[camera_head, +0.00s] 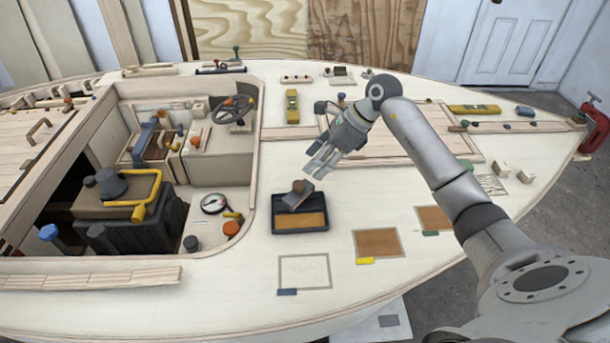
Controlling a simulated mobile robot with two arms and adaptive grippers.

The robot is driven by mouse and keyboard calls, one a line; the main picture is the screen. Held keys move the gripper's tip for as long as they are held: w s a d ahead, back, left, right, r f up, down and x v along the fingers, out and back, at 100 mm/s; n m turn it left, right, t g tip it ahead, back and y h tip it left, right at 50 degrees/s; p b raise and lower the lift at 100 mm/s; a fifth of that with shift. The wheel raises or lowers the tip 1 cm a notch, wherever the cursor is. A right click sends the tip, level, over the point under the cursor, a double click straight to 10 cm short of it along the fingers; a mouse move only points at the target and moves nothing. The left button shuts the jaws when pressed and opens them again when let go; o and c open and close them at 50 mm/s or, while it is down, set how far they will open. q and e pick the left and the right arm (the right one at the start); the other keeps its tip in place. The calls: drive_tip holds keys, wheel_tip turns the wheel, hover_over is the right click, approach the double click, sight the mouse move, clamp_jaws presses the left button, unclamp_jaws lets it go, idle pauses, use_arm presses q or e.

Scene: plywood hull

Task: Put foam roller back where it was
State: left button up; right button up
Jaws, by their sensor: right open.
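A dark tray (301,230) with an amber-brown floor sits on the pale deck near the middle of the head view. A small grey-and-brown item (297,196), which looks like the foam roller, rests in the far part of the tray, tilted against its rim. It is too small to identify for certain. My right gripper (316,172) is open above and beyond the tray, its fingers pointing down and left, apart from the item. Nothing shows between the fingers. My left gripper is not in view.
Marked rectangles lie on the deck: an empty outline (304,271) and a brown patch (377,243). Bare deck surrounds the tray's right side.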

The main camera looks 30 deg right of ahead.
drive_tip(key=shift+v, duration=2.05)
drive_tip(key=shift+a+f, duration=0.1)
